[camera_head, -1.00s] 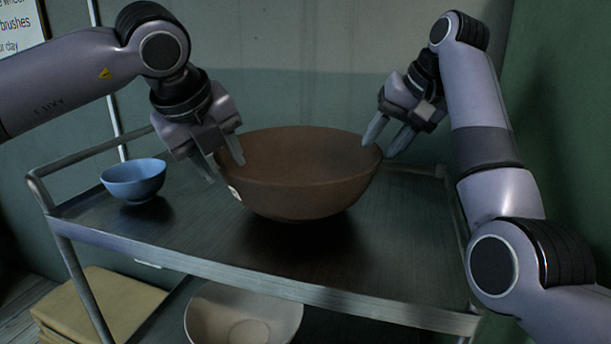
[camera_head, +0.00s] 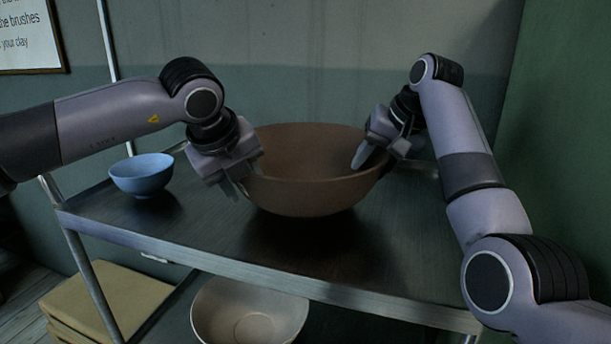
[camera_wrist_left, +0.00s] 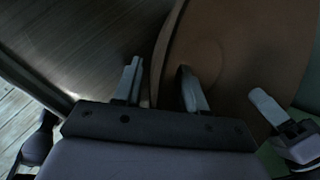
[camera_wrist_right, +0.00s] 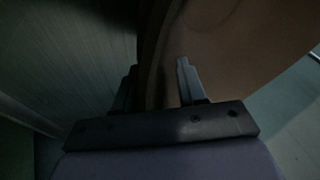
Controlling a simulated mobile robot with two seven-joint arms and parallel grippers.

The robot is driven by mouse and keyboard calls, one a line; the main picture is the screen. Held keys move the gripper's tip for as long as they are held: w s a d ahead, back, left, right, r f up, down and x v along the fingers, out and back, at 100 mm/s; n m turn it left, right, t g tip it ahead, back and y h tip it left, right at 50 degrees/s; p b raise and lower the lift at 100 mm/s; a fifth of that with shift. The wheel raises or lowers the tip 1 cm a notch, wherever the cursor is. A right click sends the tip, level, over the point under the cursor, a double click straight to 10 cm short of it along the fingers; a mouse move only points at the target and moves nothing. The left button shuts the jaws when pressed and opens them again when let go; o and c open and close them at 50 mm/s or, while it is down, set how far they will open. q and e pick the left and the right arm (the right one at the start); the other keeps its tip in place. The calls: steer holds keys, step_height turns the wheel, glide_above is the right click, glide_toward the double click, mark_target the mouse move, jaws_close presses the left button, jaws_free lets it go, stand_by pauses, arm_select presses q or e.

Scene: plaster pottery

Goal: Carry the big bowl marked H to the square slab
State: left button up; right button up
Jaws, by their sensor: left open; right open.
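A big brown bowl (camera_head: 310,190) stands upright on the top shelf of a metal cart. No H can be read on it now. My left gripper (camera_head: 238,186) is open at the bowl's left rim. In the left wrist view the bowl's wall (camera_wrist_left: 172,45) runs between its two fingers (camera_wrist_left: 160,85). My right gripper (camera_head: 372,158) is open at the right rim. In the right wrist view the rim (camera_wrist_right: 155,75) passes between its fingers (camera_wrist_right: 157,85), one inside the bowl and one outside. I cannot tell whether the fingers touch it. No square slab is identifiable.
A small blue bowl (camera_head: 142,174) stands left on the cart's top shelf (camera_head: 250,252). A pale bowl (camera_head: 248,312) is on the shelf below. A stack of yellowish boards (camera_head: 105,300) lies at lower left. A green wall stands close on the right.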

arm_select(q)
jaws_close()
arm_select(e)
jaws_close()
arm_select(q)
steer(key=shift+d, duration=0.1)
stand_by(1.0)
steer(key=shift+r, duration=0.3)
arm_select(e)
steer(key=shift+r, duration=0.3)
arm_select(q)
steer(key=shift+w, duration=0.1)
arm_select(e)
steer(key=shift+w, duration=0.1)
